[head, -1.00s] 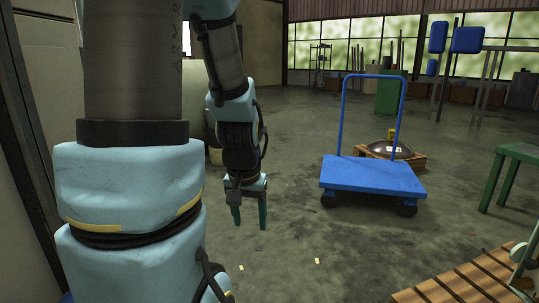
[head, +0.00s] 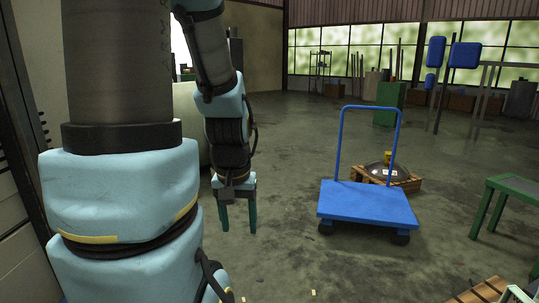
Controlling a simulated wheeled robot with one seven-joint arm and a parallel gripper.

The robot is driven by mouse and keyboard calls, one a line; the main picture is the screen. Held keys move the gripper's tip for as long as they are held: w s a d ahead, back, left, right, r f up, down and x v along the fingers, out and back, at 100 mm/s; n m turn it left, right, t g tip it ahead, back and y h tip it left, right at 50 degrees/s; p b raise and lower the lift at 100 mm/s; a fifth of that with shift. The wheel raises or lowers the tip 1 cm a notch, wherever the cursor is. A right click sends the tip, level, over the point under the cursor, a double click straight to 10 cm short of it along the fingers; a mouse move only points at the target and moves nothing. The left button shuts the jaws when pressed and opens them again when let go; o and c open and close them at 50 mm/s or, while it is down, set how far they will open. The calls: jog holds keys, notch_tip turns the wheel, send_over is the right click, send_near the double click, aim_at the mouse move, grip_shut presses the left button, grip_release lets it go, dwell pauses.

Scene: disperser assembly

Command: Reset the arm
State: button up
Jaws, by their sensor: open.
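My gripper (head: 238,220) hangs pointing down at the end of my light blue arm, left of the middle in the head view. Its two green fingers are apart with nothing between them. It is over open floor, to the left of the blue cart and clear of it. My large arm links fill the left side of the view and hide what is behind them.
A blue platform cart (head: 366,204) with an upright handle stands right of centre. Behind it a dark round disc (head: 386,171) lies on a wooden pallet (head: 411,184). A green table (head: 512,189) is at the right edge, and slatted wood (head: 484,292) at the bottom right.

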notch_tip(320, 180, up, 16)
jog(key=p, duration=1.4)
jog(key=shift+r, duration=0.25)
